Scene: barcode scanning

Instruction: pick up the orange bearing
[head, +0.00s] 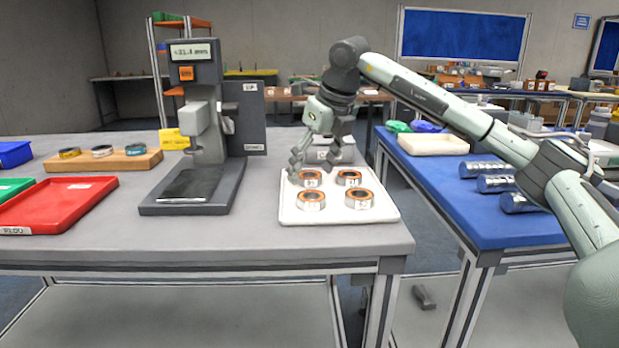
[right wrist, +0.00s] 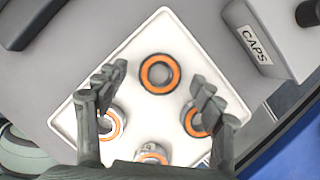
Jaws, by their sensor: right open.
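Several bearings with orange rims and grey sides sit apart on a white tray (head: 292,216). In the head view they are the back-left bearing (head: 309,183), back-right bearing (head: 349,183), front-left bearing (head: 311,206) and front-right bearing (head: 359,205). My right gripper (head: 311,168) is open and empty, pointing down above the tray's back-left part. In the right wrist view, one bearing (right wrist: 160,90) lies ahead between the open fingertips (right wrist: 158,82). Fingers partly cover two others, and one bearing (right wrist: 151,158) is cut by the gripper base. My left gripper is not in view.
A grey measuring stand (head: 203,130) with a display stands left of the tray. A red tray (head: 60,205) and a wooden block with rings (head: 110,163) are further left. A box marked CAPS (right wrist: 258,42) stands close behind the tray. A blue table (head: 450,190) is right.

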